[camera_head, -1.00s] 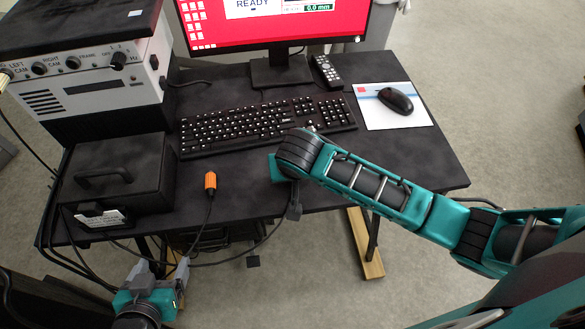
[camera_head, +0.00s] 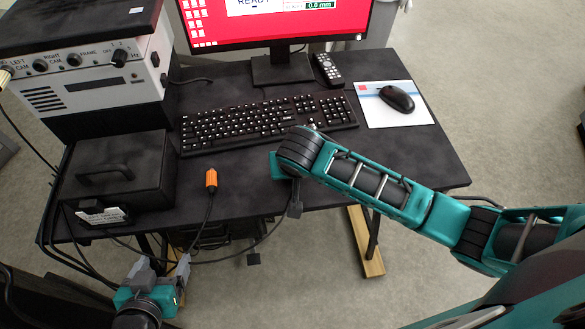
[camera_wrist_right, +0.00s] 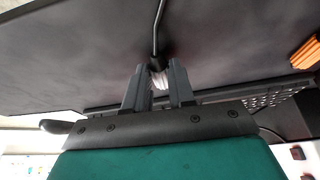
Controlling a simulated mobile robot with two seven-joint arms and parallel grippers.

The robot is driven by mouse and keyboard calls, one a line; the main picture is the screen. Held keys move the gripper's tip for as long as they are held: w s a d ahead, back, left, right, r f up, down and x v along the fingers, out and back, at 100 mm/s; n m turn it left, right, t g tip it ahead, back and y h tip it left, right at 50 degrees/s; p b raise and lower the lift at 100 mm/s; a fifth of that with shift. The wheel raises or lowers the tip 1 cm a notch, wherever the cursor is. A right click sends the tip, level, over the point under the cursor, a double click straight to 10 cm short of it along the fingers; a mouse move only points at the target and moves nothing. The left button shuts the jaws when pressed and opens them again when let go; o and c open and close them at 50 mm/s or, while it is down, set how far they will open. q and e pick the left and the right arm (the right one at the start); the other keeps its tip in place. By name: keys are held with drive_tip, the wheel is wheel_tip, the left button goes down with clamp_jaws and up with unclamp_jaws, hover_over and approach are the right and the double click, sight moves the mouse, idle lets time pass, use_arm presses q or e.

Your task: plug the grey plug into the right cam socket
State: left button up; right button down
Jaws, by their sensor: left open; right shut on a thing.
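In the head view the right arm's own links hide the grip. My left gripper (camera_head: 163,270) is open and empty at the lower left, in front of the table edge.
An orange-ended plug (camera_head: 211,181) lies on the table (camera_head: 240,187), its cable running off the front edge. A black case with a handle (camera_head: 118,178) stands below the panel. The keyboard (camera_head: 265,122), monitor (camera_head: 280,20), remote (camera_head: 327,70) and mouse (camera_head: 396,98) fill the back and right.

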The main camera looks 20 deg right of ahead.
drive_tip(key=shift+r, duration=2.5)
